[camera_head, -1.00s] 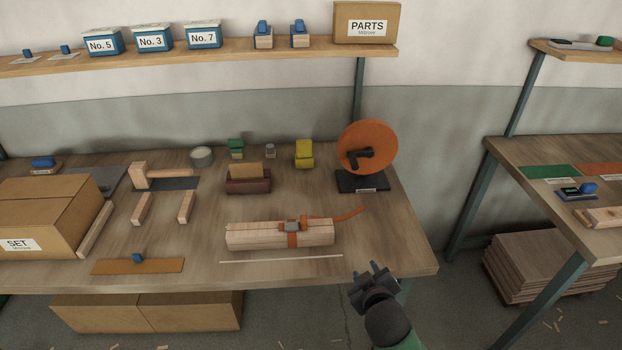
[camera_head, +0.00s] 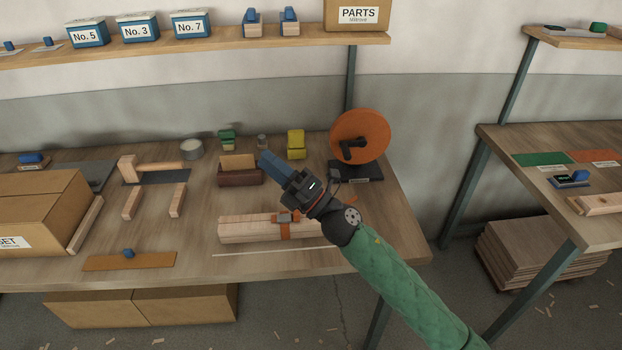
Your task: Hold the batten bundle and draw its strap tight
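The batten bundle (camera_head: 248,230) is a pale wooden bundle lying lengthwise on the workbench near its front. My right wrist and forearm hide the bundle's right end and the strap's loose tail. My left gripper is out of view.
An orange reel (camera_head: 361,137) stands on the bench's right, close to my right wrist. A brown block holder (camera_head: 240,177) is behind the bundle, and a thin strip (camera_head: 270,251) lies in front. A large carton (camera_head: 40,205) fills the left.

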